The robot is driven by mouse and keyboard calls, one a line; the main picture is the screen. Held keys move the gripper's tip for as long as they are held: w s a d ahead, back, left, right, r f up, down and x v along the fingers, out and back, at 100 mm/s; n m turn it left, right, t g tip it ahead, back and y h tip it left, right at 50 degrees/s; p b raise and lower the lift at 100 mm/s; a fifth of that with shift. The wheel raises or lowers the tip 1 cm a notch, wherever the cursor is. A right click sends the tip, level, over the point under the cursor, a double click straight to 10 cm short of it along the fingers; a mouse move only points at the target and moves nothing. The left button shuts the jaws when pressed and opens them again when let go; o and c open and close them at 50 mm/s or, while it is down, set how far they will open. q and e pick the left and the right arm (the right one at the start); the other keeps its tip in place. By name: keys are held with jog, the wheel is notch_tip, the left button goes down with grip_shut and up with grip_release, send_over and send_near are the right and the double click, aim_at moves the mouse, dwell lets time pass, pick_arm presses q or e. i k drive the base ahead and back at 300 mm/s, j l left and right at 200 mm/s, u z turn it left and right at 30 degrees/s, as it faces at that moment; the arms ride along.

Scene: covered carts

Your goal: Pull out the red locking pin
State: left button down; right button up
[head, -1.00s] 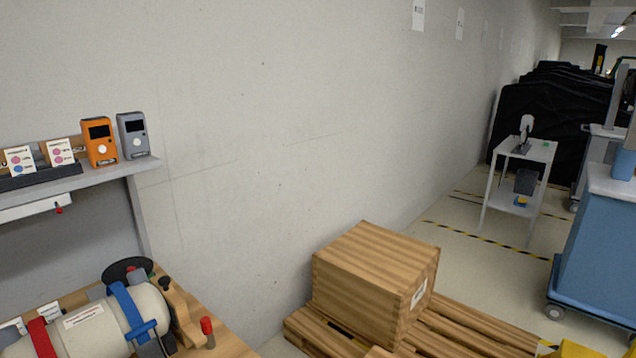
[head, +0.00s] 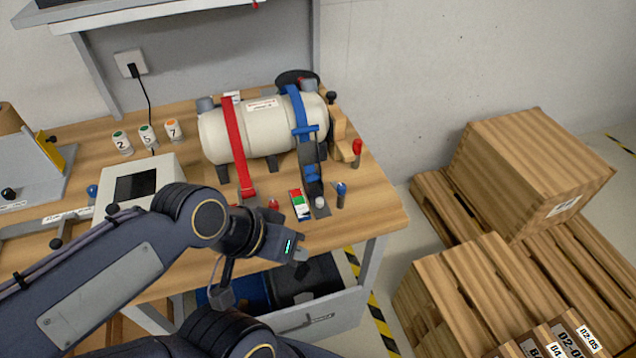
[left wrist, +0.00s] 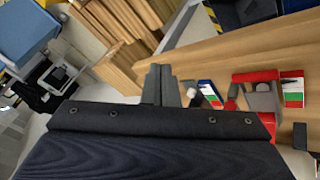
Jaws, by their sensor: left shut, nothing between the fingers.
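A red-topped pin (head: 357,150) stands upright near the bench's right edge, right of the white tank. A second small red knob (head: 273,204) shows at the bench front by the lower end of the red strap (head: 235,145). I cannot tell for sure which is the locking pin. My left gripper (head: 298,256) is shut and empty, in front of the bench's front edge and apart from both. In the left wrist view its shut fingers (left wrist: 160,85) point toward the bench, and a red piece (left wrist: 231,98) shows to their right. My right gripper is not in view.
The white tank (head: 220,135) lies under the red strap and a blue strap (head: 300,115). A blue-topped pin (head: 341,192) and a coloured card (head: 299,205) are at the front. Wooden crates (head: 530,170) and pallets stand right of the bench (head: 385,205). A white device (head: 150,175) is at left.

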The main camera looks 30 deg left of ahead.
aim_at(356, 143)
jog(key=j+z, duration=0.25)
jog(key=z, duration=0.15)
jog(key=j+z, duration=0.4)
jog(key=i+l, duration=0.05)
jog(key=l, duration=0.05)
